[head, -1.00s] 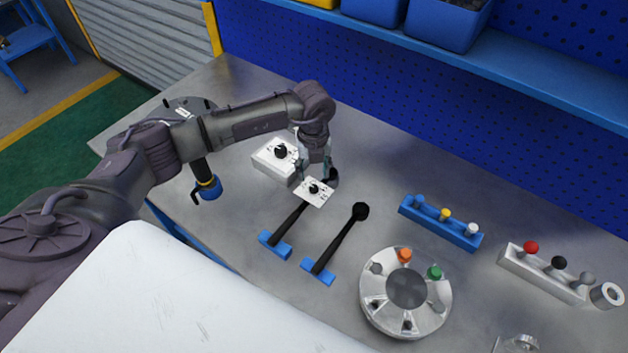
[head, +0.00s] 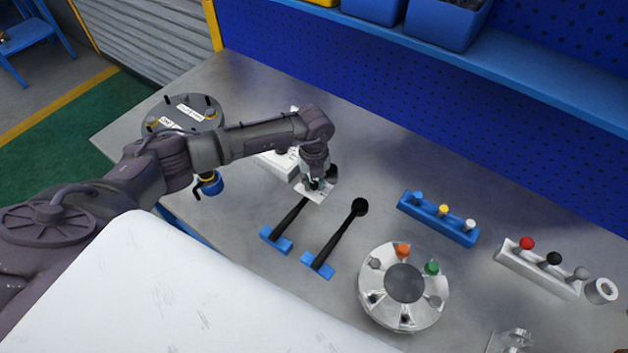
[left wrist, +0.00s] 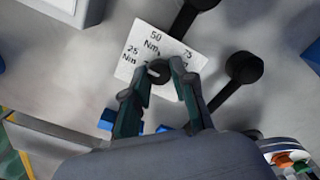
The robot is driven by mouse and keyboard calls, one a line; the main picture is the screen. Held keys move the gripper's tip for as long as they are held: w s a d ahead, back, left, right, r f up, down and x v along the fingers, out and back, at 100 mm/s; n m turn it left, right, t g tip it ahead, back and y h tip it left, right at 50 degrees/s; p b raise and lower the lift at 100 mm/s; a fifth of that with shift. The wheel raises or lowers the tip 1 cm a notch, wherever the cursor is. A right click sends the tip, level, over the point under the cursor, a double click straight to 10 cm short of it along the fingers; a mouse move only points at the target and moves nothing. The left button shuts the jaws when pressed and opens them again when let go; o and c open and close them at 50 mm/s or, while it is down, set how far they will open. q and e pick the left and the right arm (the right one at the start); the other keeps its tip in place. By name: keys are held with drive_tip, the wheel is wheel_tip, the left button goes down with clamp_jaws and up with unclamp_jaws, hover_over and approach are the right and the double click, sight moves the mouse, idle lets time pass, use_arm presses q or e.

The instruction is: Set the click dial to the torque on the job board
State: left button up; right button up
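The click dial is a white plate (head: 316,197) with a small black knob, by the head end of the left black wrench (head: 290,217). In the left wrist view the plate (left wrist: 135,66) reads 25 Nm, 50 Nm and 75, and the knob (left wrist: 160,74) shows between my fingertips. My left gripper (head: 316,184) is low over the plate, its fingertips (left wrist: 161,70) apart on both sides of the knob. I cannot tell whether they press on it. The knob's pointer is hidden. I cannot make out a job board. My right gripper is not in view.
A white box (head: 277,166) stands just behind my gripper. A second black wrench (head: 340,236) lies to the right. The flanged shell (head: 437,312), a blue peg rack (head: 433,222) and a white knob rack (head: 535,270) stand farther right. A labelled round flange (head: 212,103) is at the left.

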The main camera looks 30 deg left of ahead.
use_arm(q)
clamp_jaws()
drive_tip(key=m+b, duration=0.3)
drive_tip(key=shift+f, duration=0.2)
drive_tip(key=m+b, duration=0.3)
drive_tip(key=shift+m, duration=0.3)
drive_tip(key=m+b, duration=0.3)
drive_tip(key=shift+a+r+m, duration=0.1)
drive_tip(key=shift+m, duration=0.3)
drive_tip(key=shift+r+m+b, duration=0.1)
drive_tip(key=shift+m+b, duration=0.6)
